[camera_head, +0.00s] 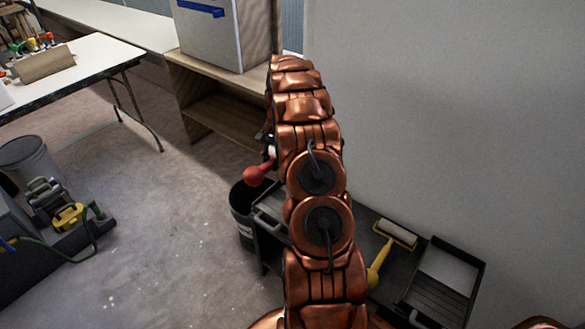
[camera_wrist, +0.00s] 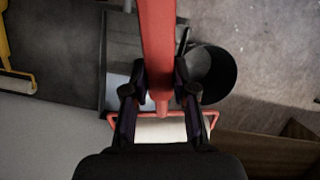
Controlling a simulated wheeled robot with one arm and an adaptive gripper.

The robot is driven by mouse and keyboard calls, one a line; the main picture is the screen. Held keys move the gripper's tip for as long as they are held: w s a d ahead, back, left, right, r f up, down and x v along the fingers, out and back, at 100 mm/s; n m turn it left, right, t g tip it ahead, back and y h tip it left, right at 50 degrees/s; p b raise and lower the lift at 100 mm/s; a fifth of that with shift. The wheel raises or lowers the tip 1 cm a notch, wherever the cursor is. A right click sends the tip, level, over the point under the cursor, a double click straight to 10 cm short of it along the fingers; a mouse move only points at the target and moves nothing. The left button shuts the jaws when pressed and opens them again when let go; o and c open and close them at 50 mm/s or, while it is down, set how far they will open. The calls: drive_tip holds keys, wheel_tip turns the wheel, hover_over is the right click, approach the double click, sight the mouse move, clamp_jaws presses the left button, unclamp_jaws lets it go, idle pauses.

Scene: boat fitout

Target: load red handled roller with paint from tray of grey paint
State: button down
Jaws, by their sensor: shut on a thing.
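My gripper (camera_wrist: 160,95) is shut on the handle of the red handled roller (camera_wrist: 157,40). In the head view my arm hides the gripper and most of the roller; only the round red handle end (camera_head: 255,176) shows left of the arm. A dark tray (camera_wrist: 118,50) with a grey patch is partly hidden behind the roller in the wrist view.
A yellow-handled roller (camera_head: 379,262) lies on a dark cart (camera_head: 360,222) beside the wall. A black bucket (camera_head: 240,215) stands at the cart's left end. A wooden shelf unit (camera_head: 205,90) stands behind. The floor to the left is partly clear, with tools and a bin beyond.

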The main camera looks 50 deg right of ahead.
drive_tip(key=s+d+f+m+y, duration=0.1)
drive_tip(key=s+d+f+m, duration=0.25)
drive_tip(key=d, duration=0.25)
drive_tip(key=shift+n+t, duration=0.4)
drive_tip(key=shift+n, duration=0.05)
drive_tip(key=shift+s+d+f+b, duration=0.15)
drive_tip(key=shift+f+b, duration=0.55)
drive_tip(key=shift+f, duration=2.15)
drive_tip(key=shift+s+f+b, duration=0.1)
drive_tip(key=shift+f+b, duration=0.6)
drive_tip(key=shift+f, duration=2.15)
drive_tip(key=shift+f+b, duration=0.35)
drive_tip(key=shift+f, duration=0.3)
wheel_tip(320, 180, up, 9)
drive_tip(key=p, duration=0.1)
